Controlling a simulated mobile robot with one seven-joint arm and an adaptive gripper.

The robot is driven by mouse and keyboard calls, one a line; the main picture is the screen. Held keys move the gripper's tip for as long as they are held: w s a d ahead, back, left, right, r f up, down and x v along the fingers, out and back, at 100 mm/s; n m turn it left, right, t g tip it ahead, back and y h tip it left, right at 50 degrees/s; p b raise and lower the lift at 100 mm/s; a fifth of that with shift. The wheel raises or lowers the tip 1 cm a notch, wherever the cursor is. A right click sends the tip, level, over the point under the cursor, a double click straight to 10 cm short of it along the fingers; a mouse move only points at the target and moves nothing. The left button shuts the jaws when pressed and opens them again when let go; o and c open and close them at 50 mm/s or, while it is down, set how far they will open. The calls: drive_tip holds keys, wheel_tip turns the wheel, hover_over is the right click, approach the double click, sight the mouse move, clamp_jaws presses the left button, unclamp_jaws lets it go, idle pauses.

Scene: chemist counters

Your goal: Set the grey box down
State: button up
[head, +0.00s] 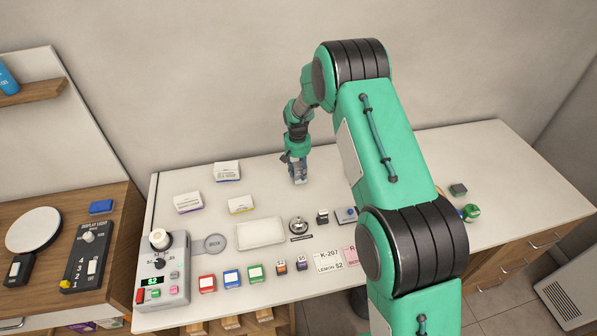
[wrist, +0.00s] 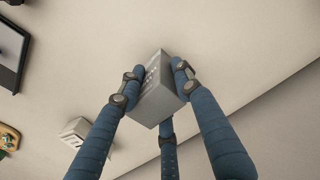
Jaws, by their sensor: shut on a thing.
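The grey box (wrist: 158,98) is held between the blue fingers of my gripper (wrist: 157,82) in the wrist view. It sits tilted in that picture, with small print on one face. In the head view my gripper (head: 299,172) points down over the back middle of the white counter (head: 330,170). The box is small and mostly hidden by the fingers there. I cannot tell whether its underside touches the counter.
White cartons (head: 227,171) stand left of my gripper. A control unit (head: 163,268) stands at front left. The counter around my gripper looks clear.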

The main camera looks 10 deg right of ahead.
drive_tip(key=shift+f, duration=0.1)
drive_tip(key=o, duration=1.2)
wheel_tip(320, 180, up, 12)
drive_tip(key=shift+a+r, duration=0.1)
drive_tip(key=shift+a, duration=0.05)
idle(0.4)
